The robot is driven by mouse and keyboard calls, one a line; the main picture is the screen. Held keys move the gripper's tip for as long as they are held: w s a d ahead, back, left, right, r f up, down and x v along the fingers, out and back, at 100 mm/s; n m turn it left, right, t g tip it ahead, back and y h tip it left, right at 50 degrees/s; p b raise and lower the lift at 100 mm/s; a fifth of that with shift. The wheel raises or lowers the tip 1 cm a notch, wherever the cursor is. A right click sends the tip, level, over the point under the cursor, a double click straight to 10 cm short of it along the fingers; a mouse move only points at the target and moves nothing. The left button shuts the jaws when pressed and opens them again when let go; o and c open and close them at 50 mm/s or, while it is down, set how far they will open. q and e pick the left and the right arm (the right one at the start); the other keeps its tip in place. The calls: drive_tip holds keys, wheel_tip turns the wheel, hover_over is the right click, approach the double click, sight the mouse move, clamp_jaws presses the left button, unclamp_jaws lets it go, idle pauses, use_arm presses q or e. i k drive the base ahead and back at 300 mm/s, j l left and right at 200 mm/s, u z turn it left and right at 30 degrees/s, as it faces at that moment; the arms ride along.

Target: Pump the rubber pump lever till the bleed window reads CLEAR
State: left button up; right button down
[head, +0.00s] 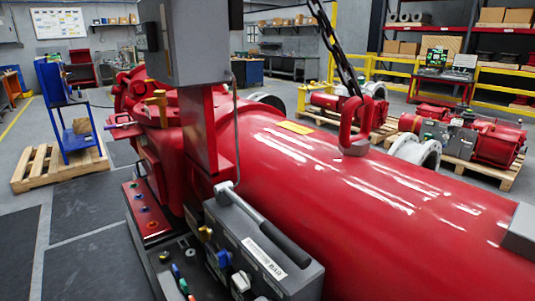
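The pump lever (272,234) is a pale metal arm with a thick black rubber grip. It slopes down to the right across the top of a grey pump box (262,275) at the lower middle. The box has a white label (264,258) too small to read surely, with a blue knob (224,259) and a white knob (240,282) on its front. I cannot make out a bleed window or its reading. The box stands against the large red actuator cylinder (370,200). Neither of my grippers shows in the head view.
A grey cabinet (183,40) on a red post (208,130) rises behind the lever. A chain (340,50) hangs to a red lifting ring (356,120). A red button panel (147,210) and coloured fittings lie left of the pump box. Open floor (85,205) is farther left.

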sight(293, 252)
drive_tip(key=k+j+z, duration=0.4)
drive_tip(key=j, duration=0.15)
drive_tip(key=k+j+z, duration=0.4)
drive_tip(key=i+j, duration=0.1)
